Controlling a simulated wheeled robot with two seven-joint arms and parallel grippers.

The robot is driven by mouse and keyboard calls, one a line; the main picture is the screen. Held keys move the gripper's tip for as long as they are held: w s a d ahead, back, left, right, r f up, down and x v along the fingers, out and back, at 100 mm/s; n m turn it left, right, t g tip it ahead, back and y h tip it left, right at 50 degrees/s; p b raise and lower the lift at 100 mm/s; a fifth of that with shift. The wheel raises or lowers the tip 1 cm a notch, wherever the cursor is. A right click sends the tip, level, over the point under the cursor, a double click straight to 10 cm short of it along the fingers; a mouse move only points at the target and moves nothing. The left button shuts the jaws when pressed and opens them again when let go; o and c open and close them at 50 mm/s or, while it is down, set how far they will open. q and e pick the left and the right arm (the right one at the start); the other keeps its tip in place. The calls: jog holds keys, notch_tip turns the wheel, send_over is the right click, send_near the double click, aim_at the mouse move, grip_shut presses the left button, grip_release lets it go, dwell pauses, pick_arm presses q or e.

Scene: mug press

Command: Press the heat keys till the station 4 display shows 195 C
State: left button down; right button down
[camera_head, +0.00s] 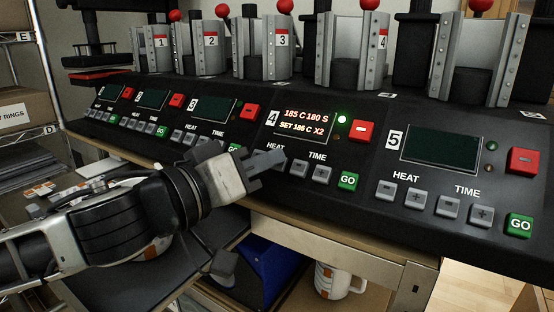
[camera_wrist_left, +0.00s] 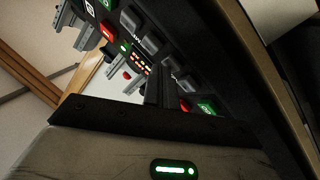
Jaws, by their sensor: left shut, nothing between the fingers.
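The station 4 display (camera_head: 304,122) is lit and reads 185 C 180 S, with SET 185 C X2 below; it also shows small and blurred in the wrist view (camera_wrist_left: 141,62). My left gripper (camera_head: 274,160) is shut and empty, its fingertips over the station 4 HEAT key area. The heat keys there are hidden behind it, and I cannot tell whether it touches one. Right of the fingertips are the TIME minus key (camera_head: 297,167), the TIME plus key (camera_head: 321,173) and the green GO key (camera_head: 348,181). My right gripper is not in view.
A red minus key (camera_head: 362,131) and a lit green lamp (camera_head: 341,119) sit beside the display. Station 5 at right has a dark display (camera_head: 441,149). Metal press units stand behind the panel. A white mug (camera_head: 333,281) is below the counter.

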pick_arm(q)
jog(key=shift+s+a+r+p, duration=0.35)
jog(key=shift+s+r+p, duration=0.15)
jog(key=s+a+r+p, duration=0.2)
jog(key=s+r+p, duration=0.1)
jog(key=shift+r, duration=0.2)
dwell(0.3)
dwell(2.5)
